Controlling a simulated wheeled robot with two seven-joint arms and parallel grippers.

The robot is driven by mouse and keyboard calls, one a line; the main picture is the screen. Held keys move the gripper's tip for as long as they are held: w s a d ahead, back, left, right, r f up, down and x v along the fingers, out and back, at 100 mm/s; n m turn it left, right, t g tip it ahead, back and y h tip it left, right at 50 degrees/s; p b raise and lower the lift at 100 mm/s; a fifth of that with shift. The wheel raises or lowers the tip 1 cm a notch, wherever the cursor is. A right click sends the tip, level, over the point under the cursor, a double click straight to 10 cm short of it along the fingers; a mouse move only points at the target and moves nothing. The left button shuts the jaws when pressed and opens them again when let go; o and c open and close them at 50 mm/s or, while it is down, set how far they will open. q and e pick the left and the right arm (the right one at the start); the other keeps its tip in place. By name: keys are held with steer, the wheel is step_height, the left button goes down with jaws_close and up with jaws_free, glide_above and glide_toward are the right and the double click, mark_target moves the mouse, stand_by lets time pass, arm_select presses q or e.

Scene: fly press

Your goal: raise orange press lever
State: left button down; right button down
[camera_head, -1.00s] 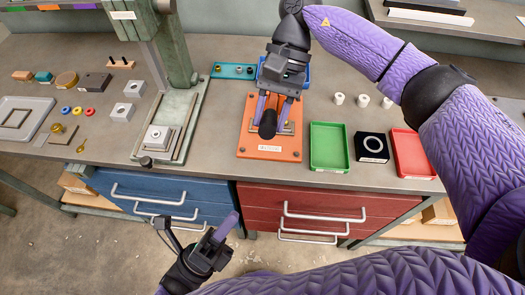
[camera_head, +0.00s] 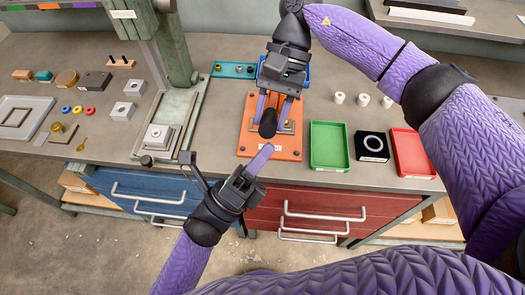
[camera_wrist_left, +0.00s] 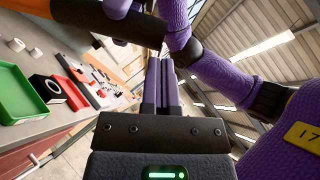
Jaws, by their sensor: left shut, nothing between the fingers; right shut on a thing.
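The orange press (camera_head: 256,141) is a flat orange base on the bench, with a metal block on it. Its lever ends in a black knob (camera_head: 268,124) that shows below my right gripper. My right gripper (camera_head: 273,110) reaches down over the press, its fingers shut on the lever near the knob; the lever's shaft is mostly hidden by the gripper. My left gripper (camera_head: 261,158) is shut and empty, in front of the press near the bench's front edge. The left wrist view shows its closed purple fingers (camera_wrist_left: 163,85), with a dark bar and an orange part close above at upper left.
Right of the press stand a green tray (camera_head: 330,167), a black box with a white ring (camera_head: 372,147) and a red tray (camera_head: 413,173). A green-grey press (camera_head: 166,125) stands to the left. White cylinders (camera_head: 363,100) stand behind the trays.

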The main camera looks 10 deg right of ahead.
arm_select(q)
steer(key=shift+w+d+r, duration=0.1)
steer(key=shift+w+r, duration=0.5)
steer(key=shift+r, duration=0.35)
arm_select(e)
steer(key=shift+f, duration=0.15)
steer(key=shift+c, duration=1.7)
jaws_free()
arm_select(q)
steer(key=shift+f, duration=0.1)
